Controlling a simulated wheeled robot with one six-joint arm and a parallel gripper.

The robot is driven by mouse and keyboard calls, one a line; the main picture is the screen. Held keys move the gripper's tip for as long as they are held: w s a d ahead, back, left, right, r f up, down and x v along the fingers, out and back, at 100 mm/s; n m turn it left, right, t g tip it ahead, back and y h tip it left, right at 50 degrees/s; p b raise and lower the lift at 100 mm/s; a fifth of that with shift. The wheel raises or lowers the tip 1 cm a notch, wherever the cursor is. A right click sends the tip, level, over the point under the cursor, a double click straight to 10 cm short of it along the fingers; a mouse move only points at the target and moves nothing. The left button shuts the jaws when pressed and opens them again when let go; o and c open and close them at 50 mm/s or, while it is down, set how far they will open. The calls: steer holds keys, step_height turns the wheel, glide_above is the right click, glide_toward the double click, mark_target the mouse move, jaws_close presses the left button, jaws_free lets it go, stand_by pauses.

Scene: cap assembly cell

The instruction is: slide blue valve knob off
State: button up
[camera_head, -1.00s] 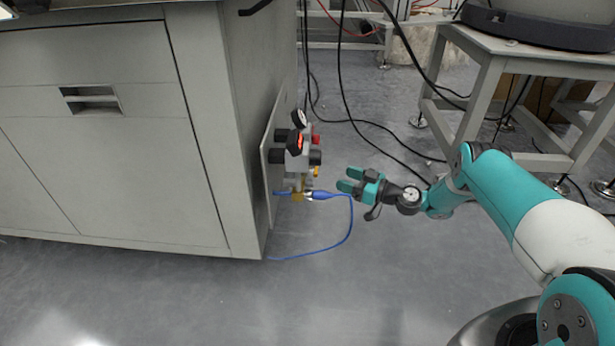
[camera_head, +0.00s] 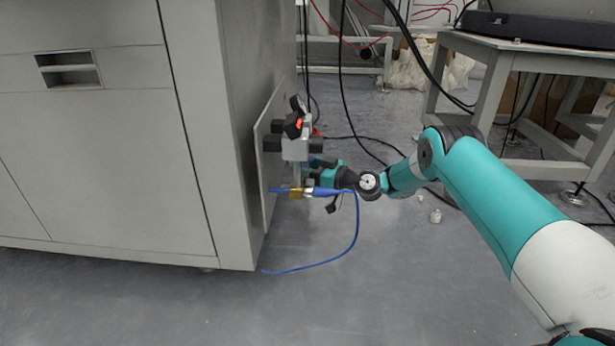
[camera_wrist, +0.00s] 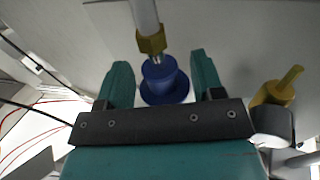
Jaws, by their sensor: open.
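The blue valve knob (camera_wrist: 165,82) is a round blue cap with a wider rim, in the middle of the wrist view, just below a brass fitting (camera_wrist: 151,41). My gripper (camera_wrist: 161,62) is open, with one teal finger on each side of the knob. Gaps show between the fingers and the knob. In the head view my gripper (camera_head: 316,171) is at the valve assembly (camera_head: 295,147), partly hidden by it. I cannot pick out the knob for sure in the head view.
A blue hose (camera_head: 356,225) with a blue connector (camera_head: 332,192) hangs close under my gripper. The grey cabinet (camera_head: 105,165) stands left, its side panel (camera_head: 268,165) carrying the valve assembly. Black cables (camera_head: 345,95) hang behind. Floor (camera_head: 400,290) in front is clear.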

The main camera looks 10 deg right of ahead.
steer(key=shift+w+a, duration=0.2)
steer(key=shift+a, duration=0.05)
jaws_close()
steer(key=shift+f, duration=1.3)
jaws_free()
steer(key=shift+r, duration=0.1)
steer(key=p+v, duration=1.7)
steer(key=p, duration=0.2)
steer(key=shift+d, duration=0.25)
